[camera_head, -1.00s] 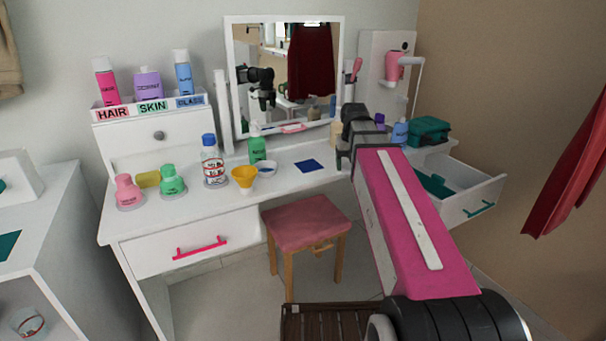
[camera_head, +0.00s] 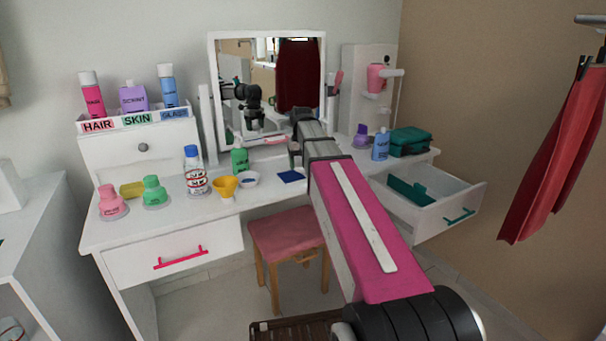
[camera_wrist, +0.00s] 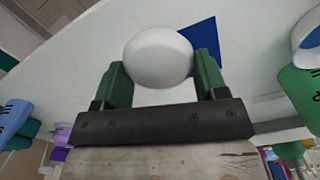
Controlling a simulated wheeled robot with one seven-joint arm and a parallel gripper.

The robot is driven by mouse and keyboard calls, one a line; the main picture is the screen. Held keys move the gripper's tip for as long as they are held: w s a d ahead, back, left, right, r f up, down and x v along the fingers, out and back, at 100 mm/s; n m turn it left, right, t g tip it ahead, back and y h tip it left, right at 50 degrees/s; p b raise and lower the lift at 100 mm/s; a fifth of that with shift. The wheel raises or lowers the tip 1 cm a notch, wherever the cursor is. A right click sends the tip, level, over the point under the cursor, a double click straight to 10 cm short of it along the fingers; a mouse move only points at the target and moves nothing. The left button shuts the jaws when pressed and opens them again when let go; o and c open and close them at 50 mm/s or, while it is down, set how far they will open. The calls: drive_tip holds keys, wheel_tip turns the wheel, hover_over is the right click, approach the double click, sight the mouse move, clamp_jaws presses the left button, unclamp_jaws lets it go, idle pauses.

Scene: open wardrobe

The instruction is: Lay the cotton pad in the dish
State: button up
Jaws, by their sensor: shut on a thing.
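My gripper (camera_wrist: 158,64) shows its two green fingers in the wrist view, shut on a white, rounded cotton pad (camera_wrist: 157,48). The pad is held above the white tabletop, beside a dark blue square (camera_wrist: 203,38). In the head view my arm hides the fingertips and the pad. A small white dish (camera_head: 248,181) with blue inside stands on the vanity, between the yellow funnel-like cup and the blue square (camera_head: 291,177). A white rim at the right edge of the wrist view may be the dish; too little shows to tell.
A yellow cup (camera_head: 225,186), a green bottle (camera_head: 240,162) and a white bottle with a blue cap (camera_head: 195,173) stand near the dish. The mirror (camera_head: 268,85) rises behind. An open drawer (camera_head: 430,205) juts out at right. A pink stool (camera_head: 288,235) stands in front.

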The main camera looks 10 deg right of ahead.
sight(303, 179)
drive_tip(key=shift+w+d+f, duration=0.4)
drive_tip(key=shift+w, duration=0.05)
drive_tip(key=shift+f, duration=1.95)
drive_tip(key=shift+f, duration=0.1)
drive_tip(key=o, duration=0.9)
wheel_tip(303, 179, up, 12)
drive_tip(key=shift+r, duration=0.15)
drive_tip(key=shift+s, duration=0.15)
